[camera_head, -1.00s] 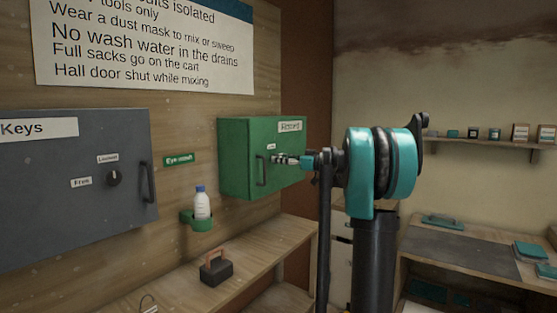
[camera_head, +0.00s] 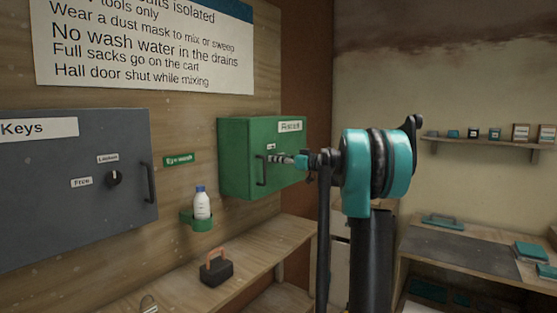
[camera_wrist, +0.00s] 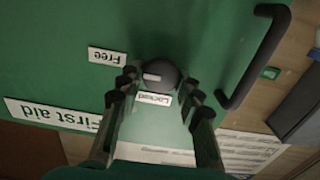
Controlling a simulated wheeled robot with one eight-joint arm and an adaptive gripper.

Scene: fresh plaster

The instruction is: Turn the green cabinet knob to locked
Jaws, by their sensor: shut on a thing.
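The green First aid cabinet (camera_head: 235,150) hangs on the wooden wall in the head view. Its door fills much of the wrist view (camera_wrist: 60,70), upside down. The dark round knob (camera_wrist: 166,70) sits between the two fingers of my gripper (camera_wrist: 158,84), which is shut on it. The knob's white mark points left in the wrist view, between the Free label (camera_wrist: 108,55) and the Locked label (camera_wrist: 153,99). In the head view my gripper (camera_head: 284,159) is against the door front and hides the knob.
A black door handle (camera_wrist: 255,58) stands out beside the knob. A grey Keys cabinet (camera_head: 60,190) with its own knob hangs at left. A bottle (camera_head: 202,204) sits in a green holder below, and a dark box with an orange handle (camera_head: 216,270) stands on the bench.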

